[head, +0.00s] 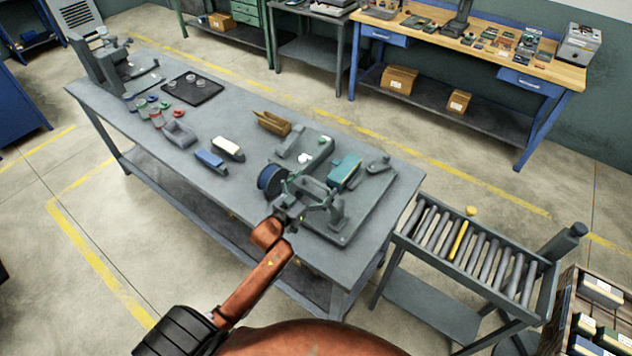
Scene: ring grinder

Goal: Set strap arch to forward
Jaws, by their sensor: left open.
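The ring grinder stands on a grey base plate (366,208) at the near right end of the long grey bench. It has a dark blue wheel (270,179) at its left and a teal block (345,171) at its back. A thin dark frame that looks like the strap arch (318,186) lies between them; my gripper overlaps it, so its exact tilt is unclear. My left gripper (297,203) is open at the front of this frame, just right of and below the wheel. I cannot tell whether it touches the frame. My right gripper is out of view.
A roller conveyor (475,248) stands at right. A wooden workbench (480,58) is behind, across open floor.

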